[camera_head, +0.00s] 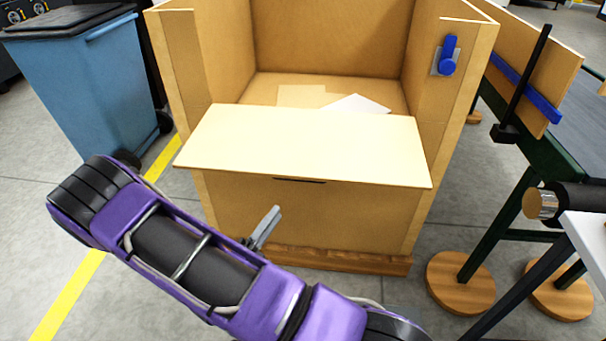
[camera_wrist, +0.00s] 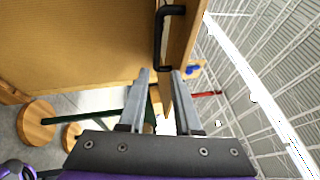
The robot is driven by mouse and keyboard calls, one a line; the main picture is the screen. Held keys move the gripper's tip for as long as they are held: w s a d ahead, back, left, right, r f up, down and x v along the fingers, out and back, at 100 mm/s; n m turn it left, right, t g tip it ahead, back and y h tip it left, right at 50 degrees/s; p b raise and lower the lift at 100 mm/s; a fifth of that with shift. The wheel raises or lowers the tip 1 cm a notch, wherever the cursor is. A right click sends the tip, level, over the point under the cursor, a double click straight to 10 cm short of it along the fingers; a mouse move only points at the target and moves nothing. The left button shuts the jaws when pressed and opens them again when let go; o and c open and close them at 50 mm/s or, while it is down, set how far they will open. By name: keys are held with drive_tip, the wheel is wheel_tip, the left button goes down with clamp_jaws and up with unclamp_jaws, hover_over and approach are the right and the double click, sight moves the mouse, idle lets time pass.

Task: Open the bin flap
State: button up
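The cardboard-coloured bin (camera_head: 310,215) stands ahead with an open top. Its pale flap (camera_head: 305,145) is tipped outward over the front, its near edge sticking out beyond the front wall. A dark handle (camera_head: 300,181) shows just under that edge; in the wrist view the black bar handle (camera_wrist: 160,40) is ahead of the fingertips on a tan panel. My gripper (camera_head: 264,228) is below and left of the handle in the head view. In the wrist view my gripper (camera_wrist: 161,72) is open, its two grey fingers apart, and it does not hold the handle.
A blue wheeled bin (camera_head: 85,85) stands at the left. A blue latch (camera_head: 446,58) is on the right side wall. A green-framed conveyor (camera_head: 510,190) with round wooden feet (camera_head: 460,283) stands at the right. Loose sheets (camera_head: 355,104) lie inside the bin.

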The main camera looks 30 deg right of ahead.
sight(306, 170)
drive_tip(key=shift+n+t, duration=0.3)
drive_tip(key=shift+n, duration=0.1)
drive_tip(key=x, duration=1.1)
drive_tip(key=f+x, duration=0.1)
drive_tip(key=x, duration=0.4)
drive_tip(key=shift+w+d+r+b, duration=0.15)
drive_tip(key=shift+w+d+b, duration=0.2)
drive_tip(key=shift+w, duration=0.15)
clamp_jaws()
